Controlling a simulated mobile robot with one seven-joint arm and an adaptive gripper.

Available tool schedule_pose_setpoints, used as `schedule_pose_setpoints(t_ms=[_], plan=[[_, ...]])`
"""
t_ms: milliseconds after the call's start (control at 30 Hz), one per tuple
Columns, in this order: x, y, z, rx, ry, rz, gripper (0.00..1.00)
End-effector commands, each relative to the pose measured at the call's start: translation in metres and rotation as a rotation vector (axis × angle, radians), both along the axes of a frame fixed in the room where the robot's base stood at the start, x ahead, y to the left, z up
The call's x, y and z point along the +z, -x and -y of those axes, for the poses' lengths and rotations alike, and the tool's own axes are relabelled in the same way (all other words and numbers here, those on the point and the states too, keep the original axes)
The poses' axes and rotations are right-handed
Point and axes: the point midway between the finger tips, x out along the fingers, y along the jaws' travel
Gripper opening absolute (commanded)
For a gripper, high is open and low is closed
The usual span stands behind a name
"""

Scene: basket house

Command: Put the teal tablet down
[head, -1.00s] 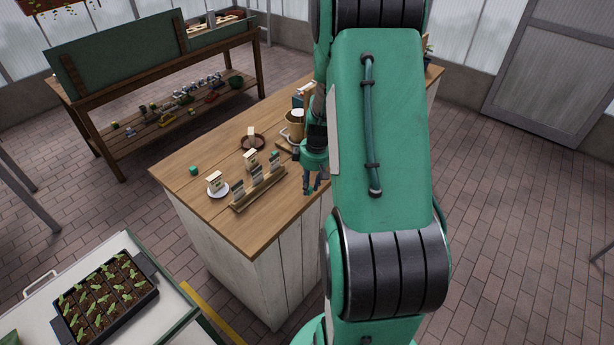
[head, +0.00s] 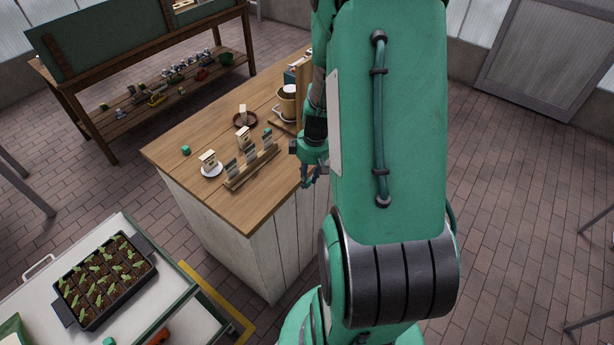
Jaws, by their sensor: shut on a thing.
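My gripper (head: 308,181) hangs beside the right edge of the wooden-topped counter (head: 215,195), right of the slotted wooden rack (head: 236,182). The rack holds several upright dark pieces (head: 250,154). A small teal cube (head: 186,150) lies apart at the counter's left side.
A white saucer (head: 218,172) with a cream block, a brown dish (head: 256,120) and a tan pot (head: 287,100) stand on the counter. A black seedling tray (head: 128,307) is at lower left. The counter's front left is bare.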

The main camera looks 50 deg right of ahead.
Motion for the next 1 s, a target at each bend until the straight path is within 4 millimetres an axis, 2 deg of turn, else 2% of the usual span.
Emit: schedule_pose_setpoints(t_ms=[767,1000], plan=[[0.000,-0.001,0.000,0.001,0.000,0.000,0.11],[-0.001,-0.012,-0.006,0.029,0.000,0.000,0.11]])
